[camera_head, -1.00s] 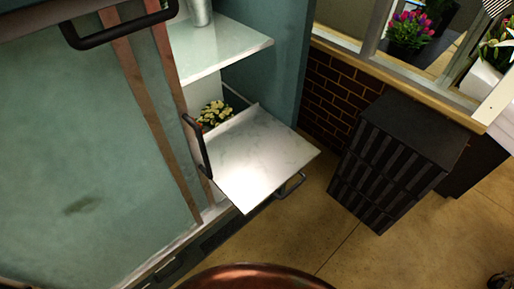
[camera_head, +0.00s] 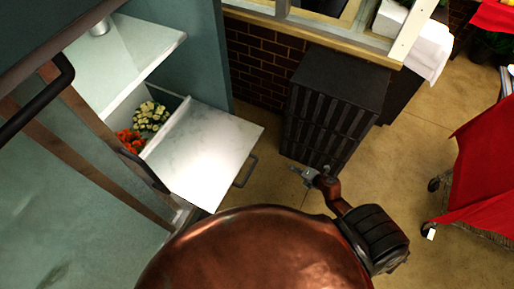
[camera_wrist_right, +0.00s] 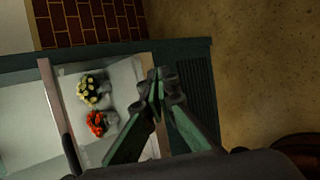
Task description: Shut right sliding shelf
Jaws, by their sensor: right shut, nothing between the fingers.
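The right sliding shelf (camera_head: 212,152) is a white marbled board, pulled out of the teal cabinet, with a dark handle (camera_head: 247,171) on its outer edge. In the right wrist view, the pale shelf area (camera_wrist_right: 122,85) lies behind the fingers. My right gripper (camera_head: 294,171) is to the right of the handle, apart from it in the head view, shut and empty. Its fingertips (camera_wrist_right: 158,76) come together in the right wrist view; their height over the shelf is unclear. My left gripper is out of view.
Yellow-white flowers (camera_head: 151,116) and orange-red flowers (camera_head: 130,140) stand behind the board inside the cabinet. A glass-like upper shelf (camera_head: 130,65) is above. A black slatted cabinet (camera_head: 332,110) stands right of the shelf. A red-draped cart (camera_head: 480,180) is at far right. Floor between is clear.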

